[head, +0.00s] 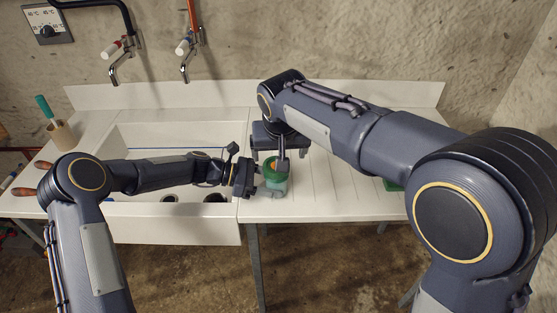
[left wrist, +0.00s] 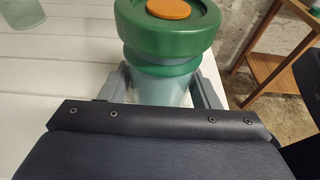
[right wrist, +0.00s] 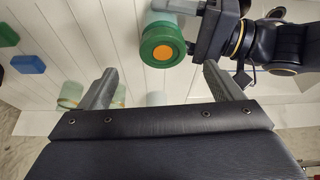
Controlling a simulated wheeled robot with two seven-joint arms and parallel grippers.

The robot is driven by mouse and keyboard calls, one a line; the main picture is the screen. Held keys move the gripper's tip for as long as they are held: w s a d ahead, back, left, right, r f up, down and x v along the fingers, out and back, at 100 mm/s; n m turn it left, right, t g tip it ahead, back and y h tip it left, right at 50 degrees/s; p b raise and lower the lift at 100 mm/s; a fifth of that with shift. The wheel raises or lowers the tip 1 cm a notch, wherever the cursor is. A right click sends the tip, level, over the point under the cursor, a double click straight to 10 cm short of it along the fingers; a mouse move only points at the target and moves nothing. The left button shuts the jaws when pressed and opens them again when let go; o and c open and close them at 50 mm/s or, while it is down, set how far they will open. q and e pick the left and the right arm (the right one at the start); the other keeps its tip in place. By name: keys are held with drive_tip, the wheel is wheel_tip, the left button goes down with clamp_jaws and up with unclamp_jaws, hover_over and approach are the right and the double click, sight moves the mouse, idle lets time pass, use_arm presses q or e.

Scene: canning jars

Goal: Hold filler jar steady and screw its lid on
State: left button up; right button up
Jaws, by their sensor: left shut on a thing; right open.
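The filler jar is clear, with a green lid with an orange centre on top; it stands at the counter's front in the head view (head: 275,187). In the left wrist view the jar body (left wrist: 165,90) is between my left fingers, below the lid (left wrist: 165,38) and a green band. My left gripper (head: 258,180) is shut on the jar from the left. My right gripper (head: 270,158) is open and empty, close above and behind the lid in the head view. In the right wrist view the lid (right wrist: 160,42) lies beyond my right fingertips (right wrist: 165,80). Thread contact cannot be told.
The white sink (head: 130,215) lies left of the jar. A green item (head: 393,185) is partly hidden by my right arm. The right wrist view shows a blue lid (right wrist: 28,64) and a jar (right wrist: 70,95). A wooden shelf (left wrist: 270,50) stands beyond the counter.

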drive_tip(key=v, duration=0.5)
drive_tip(key=shift+r, duration=0.1)
use_arm(q)
drive_tip(key=o, duration=0.8)
drive_tip(key=shift+o, duration=0.3)
